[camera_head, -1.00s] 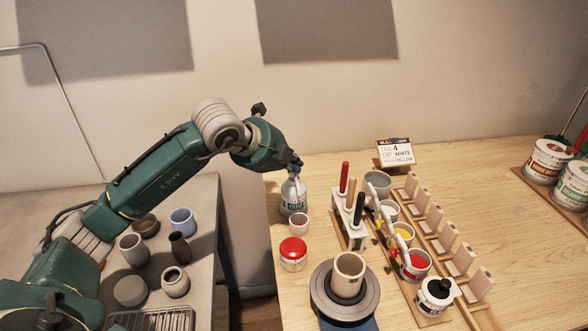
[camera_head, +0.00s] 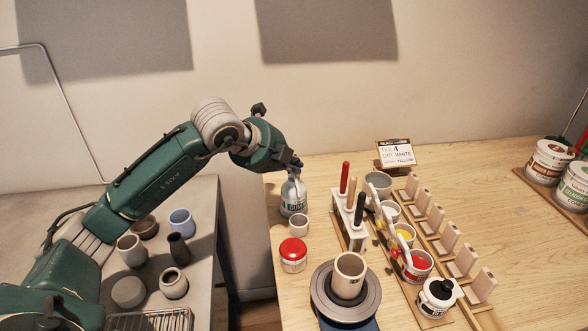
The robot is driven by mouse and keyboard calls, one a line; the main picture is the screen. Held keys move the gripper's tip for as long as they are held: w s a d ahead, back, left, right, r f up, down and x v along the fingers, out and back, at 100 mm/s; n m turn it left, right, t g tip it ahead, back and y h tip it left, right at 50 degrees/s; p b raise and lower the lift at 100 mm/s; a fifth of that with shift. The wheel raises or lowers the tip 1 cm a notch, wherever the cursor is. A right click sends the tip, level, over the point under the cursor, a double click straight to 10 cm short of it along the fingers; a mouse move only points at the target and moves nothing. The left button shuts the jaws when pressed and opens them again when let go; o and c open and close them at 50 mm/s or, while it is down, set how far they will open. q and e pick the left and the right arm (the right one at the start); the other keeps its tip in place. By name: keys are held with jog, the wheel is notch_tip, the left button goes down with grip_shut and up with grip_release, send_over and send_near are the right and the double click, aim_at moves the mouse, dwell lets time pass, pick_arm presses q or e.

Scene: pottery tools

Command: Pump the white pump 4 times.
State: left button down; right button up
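The pump bottle (camera_head: 293,198), pale with a dark label band, stands upright near the left edge of the wooden table. My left gripper (camera_head: 296,165) points down right over its top and hides the pump head. I cannot tell whether the fingers touch the head, press it or are closed. My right gripper is not in view.
A small pale cup (camera_head: 299,225) and a red-lidded jar (camera_head: 293,254) stand in front of the bottle. A wheel with a cup (camera_head: 348,275), a tool rack (camera_head: 350,220) and paint cups are to the right. A sign (camera_head: 396,154) stands behind. Pots fill the grey left table (camera_head: 205,210).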

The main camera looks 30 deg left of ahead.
aim_at(293, 175)
pick_arm(q)
jog(key=shift+f, duration=0.1)
jog(key=shift+r+p, duration=1.75)
jog(key=shift+r, duration=1.35)
